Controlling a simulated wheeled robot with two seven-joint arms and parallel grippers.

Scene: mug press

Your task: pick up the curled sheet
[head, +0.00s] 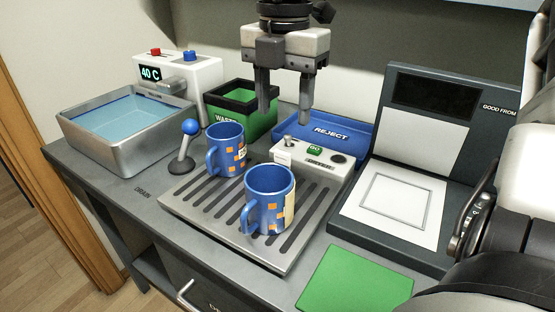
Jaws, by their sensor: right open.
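No separate curled sheet stands out. The front blue mug (266,190) has orange squares and a cream patch (289,212) on its right side; I cannot tell whether that patch is a sheet or print. The back blue mug (228,146) has orange squares and a small pale label. Both mugs stand upright on the slatted drain tray (204,211), handles to the left. My right gripper (285,112) hangs at top centre, fingers pointing down, open and empty. It appears above and behind the mugs, in front of the reject tray. My left gripper is not in view.
A water bath (90,158) stands left with a 40 C heater unit (197,79). A blue-knobbed lever (181,165), green waste bin (260,127), blue reject tray (355,137) and button box (300,158) surround the mugs. A dark stand (365,230) and green mat (345,283) lie right.

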